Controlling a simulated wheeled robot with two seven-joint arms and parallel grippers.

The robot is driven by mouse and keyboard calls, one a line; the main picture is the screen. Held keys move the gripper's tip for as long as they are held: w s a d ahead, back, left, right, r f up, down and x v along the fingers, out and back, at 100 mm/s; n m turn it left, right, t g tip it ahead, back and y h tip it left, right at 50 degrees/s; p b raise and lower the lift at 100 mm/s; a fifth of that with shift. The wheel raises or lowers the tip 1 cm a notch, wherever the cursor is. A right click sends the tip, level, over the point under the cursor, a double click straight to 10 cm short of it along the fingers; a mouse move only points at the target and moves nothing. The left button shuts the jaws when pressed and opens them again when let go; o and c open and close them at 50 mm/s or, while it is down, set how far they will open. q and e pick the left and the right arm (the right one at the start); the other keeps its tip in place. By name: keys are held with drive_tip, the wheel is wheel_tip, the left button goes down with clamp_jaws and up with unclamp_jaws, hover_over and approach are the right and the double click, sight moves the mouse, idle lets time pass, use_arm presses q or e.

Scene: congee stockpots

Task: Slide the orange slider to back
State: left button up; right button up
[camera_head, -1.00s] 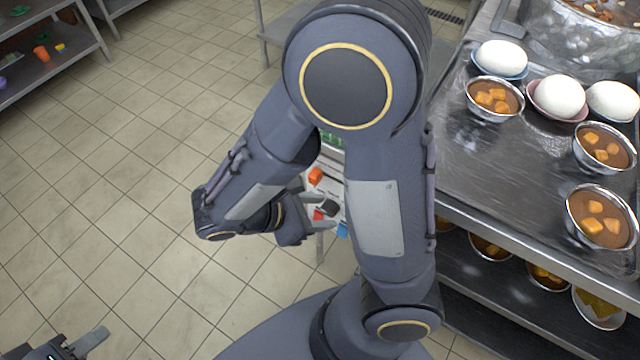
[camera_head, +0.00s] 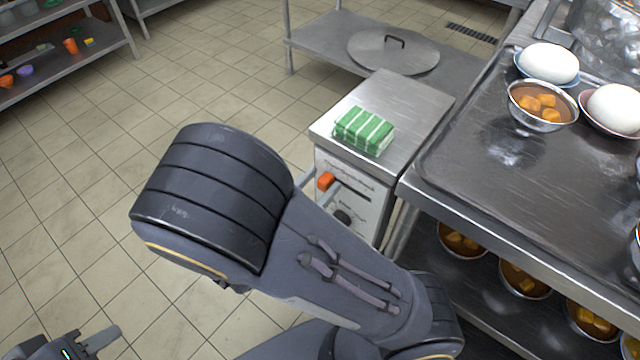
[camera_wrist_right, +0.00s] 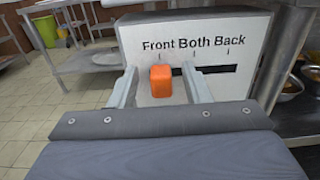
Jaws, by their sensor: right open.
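The orange slider (camera_head: 325,181) is on the front panel of a metal control box (camera_head: 413,108). In the right wrist view the orange slider (camera_wrist_right: 161,82) stands under the word "Front", at the left end of a dark slot (camera_wrist_right: 219,72). The labels "Front Both Back" (camera_wrist_right: 193,43) run left to right above it. My right gripper (camera_wrist_right: 159,70) is open, with one finger on each side of the slider and visible gaps to it. In the head view, my right arm hides most of that gripper. My left gripper (camera_head: 97,340) is at the bottom left, partly cut off and away from the box.
A steel table (camera_head: 470,165) with bowls and eggs stands to the right. A round lid (camera_head: 393,52) lies on a shelf behind. Floor to the left is clear.

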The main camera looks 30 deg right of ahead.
drive_tip(key=shift+w+d, duration=0.1)
drive_tip(key=shift+d, duration=0.2)
clamp_jaws()
